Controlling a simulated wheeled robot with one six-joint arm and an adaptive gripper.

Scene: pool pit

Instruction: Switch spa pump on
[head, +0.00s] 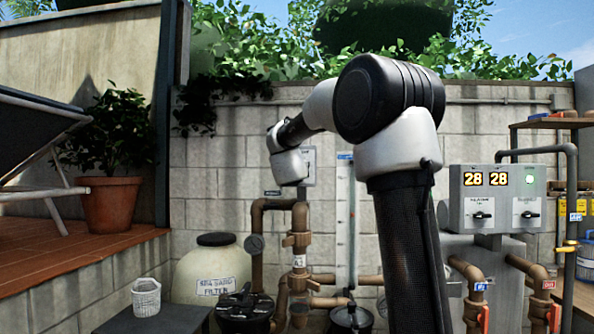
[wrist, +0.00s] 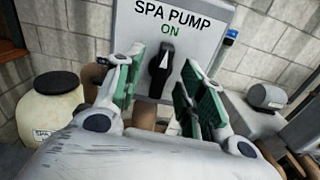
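The spa pump switch box (wrist: 208,22) fills the upper middle of the wrist view, a light grey panel lettered "SPA PUMP" with "ON" in green below. Its black rotary knob (wrist: 154,84) has a white pointer that points up toward "ON". My gripper (wrist: 165,92) is open, its green-padded fingers on either side of the knob with visible gaps, touching neither side as far as I can see. How far the fingertips are from the panel is hard to tell. In the head view part of the box (head: 308,165) shows behind my arm, which hides my gripper.
Brown pipes with valves (head: 297,240) run below the box. A sand filter tank (head: 208,270) stands left of them. A grey control box (head: 500,200) with two "28" displays and a green light is at right. A basket (head: 147,297) sits on a dark table at lower left.

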